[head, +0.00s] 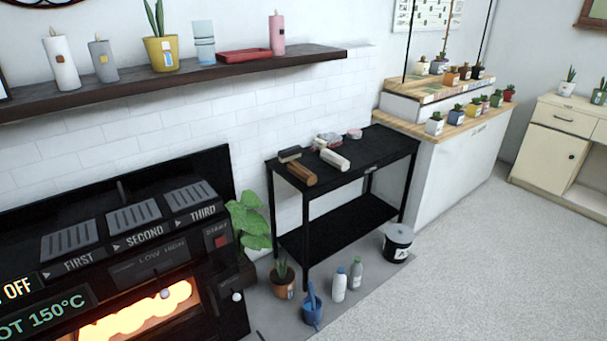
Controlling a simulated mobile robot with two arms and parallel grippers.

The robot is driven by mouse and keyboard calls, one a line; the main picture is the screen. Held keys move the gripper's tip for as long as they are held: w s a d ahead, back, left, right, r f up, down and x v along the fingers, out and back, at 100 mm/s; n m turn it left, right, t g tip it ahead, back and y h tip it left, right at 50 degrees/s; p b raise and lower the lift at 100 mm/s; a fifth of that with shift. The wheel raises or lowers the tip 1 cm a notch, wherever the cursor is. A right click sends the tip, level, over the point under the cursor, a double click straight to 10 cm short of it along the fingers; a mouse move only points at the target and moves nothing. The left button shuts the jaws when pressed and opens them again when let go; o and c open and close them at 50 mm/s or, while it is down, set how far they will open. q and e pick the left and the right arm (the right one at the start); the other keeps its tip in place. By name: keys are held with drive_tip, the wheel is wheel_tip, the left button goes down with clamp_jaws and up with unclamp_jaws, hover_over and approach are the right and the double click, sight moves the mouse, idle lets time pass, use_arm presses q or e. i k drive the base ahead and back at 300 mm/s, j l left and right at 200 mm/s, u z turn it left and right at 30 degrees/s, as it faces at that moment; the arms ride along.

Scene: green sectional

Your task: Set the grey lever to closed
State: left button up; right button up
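A black oven or kiln (120,250) stands at the lower left, with an orange glow behind its front window. Three grey slatted panels (134,216) on its top are labelled FIRST, SECOND and THIRD. A thin dark upright piece (121,189) stands behind them; I cannot tell whether it is the grey lever or what position it is in. A LOW HIGH panel (160,257) and a red button (221,240) are on the front. No lever is clearly recognisable. Neither of my grippers is in view.
A black two-tier table (345,185) holds several small items. A leafy plant (250,222), potted cactus (284,278), blue container (312,304), bottles (339,285) and black bucket (397,242) stand on the floor. A wall shelf (180,80) hangs above. Floor at lower right is clear.

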sight(164, 294)
drive_tip(key=u, duration=1.15)
